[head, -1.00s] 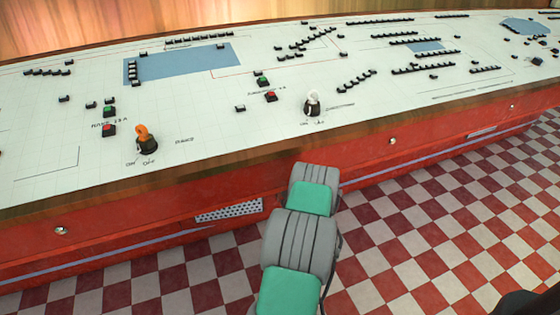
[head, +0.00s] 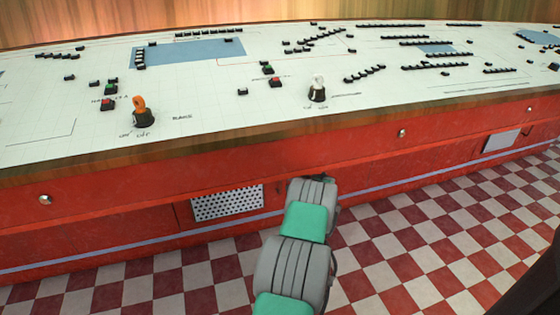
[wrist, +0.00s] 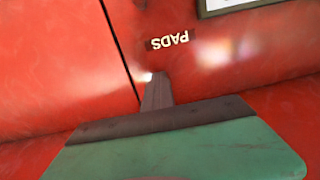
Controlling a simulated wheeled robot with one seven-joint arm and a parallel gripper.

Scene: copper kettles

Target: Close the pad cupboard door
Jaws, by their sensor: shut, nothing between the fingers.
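The pad cupboard door (wrist: 225,55) is a red panel in the wrist view, with an upside-down PADS label (wrist: 169,41) on it. A narrow dark seam runs down its left side, and another red panel (wrist: 50,60) lies beyond it. The door looks close to flush, but I cannot tell whether it is fully closed. My gripper (wrist: 153,78) is shut and empty, its tip close to the red panel by the seam, below the label. I cannot tell if it touches. In the head view my arm hides the gripper and the label.
The red counter front (head: 110,190) runs across the head view, with a perforated metal grille (head: 228,203) left of my arm. The white control desk top (head: 220,110) carries buttons and two knobs. The checkered floor (head: 430,235) is clear to the right of my arm.

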